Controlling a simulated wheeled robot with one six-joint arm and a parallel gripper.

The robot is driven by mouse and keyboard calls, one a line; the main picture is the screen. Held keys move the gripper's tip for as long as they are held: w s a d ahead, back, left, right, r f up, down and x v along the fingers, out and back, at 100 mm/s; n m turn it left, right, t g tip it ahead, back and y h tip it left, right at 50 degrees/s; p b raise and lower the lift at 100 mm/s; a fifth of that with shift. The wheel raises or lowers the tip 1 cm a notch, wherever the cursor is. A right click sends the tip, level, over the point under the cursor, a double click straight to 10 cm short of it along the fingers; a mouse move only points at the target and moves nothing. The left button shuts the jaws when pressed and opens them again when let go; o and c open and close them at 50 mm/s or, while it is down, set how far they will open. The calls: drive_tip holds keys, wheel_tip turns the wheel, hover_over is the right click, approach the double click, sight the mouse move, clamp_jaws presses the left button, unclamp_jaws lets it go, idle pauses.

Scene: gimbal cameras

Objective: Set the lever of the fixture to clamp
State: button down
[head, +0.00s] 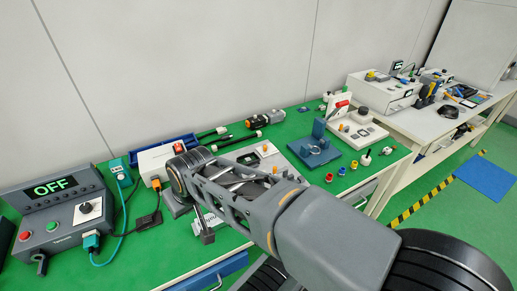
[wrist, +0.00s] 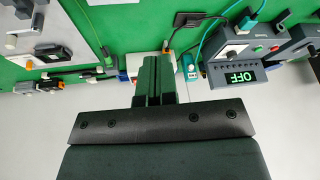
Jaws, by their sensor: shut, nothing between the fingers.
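A blue-grey fixture (head: 327,154) with upright blocks and a pale ring stands on the green bench, right of my arm in the head view. I cannot make out its lever or the lever's setting. Some grey parts at the upper left edge of the wrist view may belong to it, but they are cut off. My gripper shows in the wrist view (wrist: 154,76) with its dark fingers together and nothing between them. It is over the bench, apart from the fixture. In the head view my own arm hides its fingertips.
A grey control box (head: 62,215) reading OFF stands at the left with cables. A white box (head: 160,160), a blue bin (head: 180,146) and an orange-black motor-like part (head: 266,118) lie toward the wall.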

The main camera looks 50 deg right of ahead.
drive_tip(key=w+d+r+m+t+h+b, duration=0.1)
drive_tip(key=w+d+r+m+t+b, duration=0.2)
drive_tip(key=w, duration=0.5)
drive_tip(key=w+d+r+m+t+h+b, duration=0.1)
drive_tip(key=w+d+m+t+b, duration=0.15)
drive_tip(key=w+m, duration=0.4)
drive_tip(key=w+d+r+m+t+h+b, duration=0.1)
drive_tip(key=w+d+m+t+b, duration=0.2)
drive_tip(key=w, duration=0.6)
drive_tip(key=w+d+f+m+g+h+b, duration=0.25)
drive_tip(key=d+m+h, duration=0.25)
drive_tip(key=d+m, duration=0.25)
drive_tip(key=w+d+f+m+g+h+b, duration=0.1)
drive_tip(key=w+d+f+m+h+b, duration=0.15)
drive_tip(key=d+m+h, duration=0.55)
drive_tip(key=s+d+f+m+g+y+b, duration=0.1)
drive_tip(key=s+d+f+m+g, duration=0.1)
drive_tip(key=f+m+g, duration=0.1)
drive_tip(key=s+d+f+m+g+y+b, duration=0.1)
drive_tip(key=s+d+f+m+g+b, duration=0.1)
drive_tip(key=f+g, duration=0.3)
drive_tip(key=s+d+f+m+g+y+b, duration=0.1)
drive_tip(key=s+d+f+m+g, duration=0.2)
drive_tip(key=d+f+m+g, duration=0.1)
wheel_tip(320, 180, down, 2)
drive_tip(key=shift+s+f+m+g+y, duration=0.15)
drive_tip(key=shift+m+g+y, duration=0.15)
drive_tip(key=shift+m, duration=0.3)
